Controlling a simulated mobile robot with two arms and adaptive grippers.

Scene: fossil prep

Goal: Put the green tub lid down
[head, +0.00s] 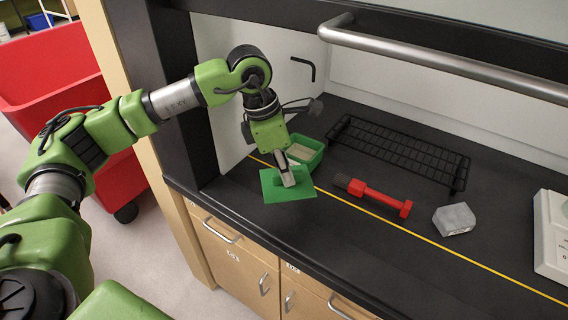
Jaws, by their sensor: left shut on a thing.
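The green tub lid (301,191) is a flat green rectangle near the front edge of the black bench. My left gripper (287,179) points down and is shut on the lid, covering part of its middle. Whether the lid touches the bench or is held above it, I cannot tell. The green tub (317,146) stands behind the lid, open at the top, with something pale inside. My gripper and the lid hide part of the tub. My right gripper is not in view.
A black wire rack (398,151) stands at the back. A red-handled tool (378,196) and a grey stone block (454,219) lie to the right, with a white device (552,236) at the far right. A yellow line (420,236) runs along the bench. A metal bar (440,60) crosses above.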

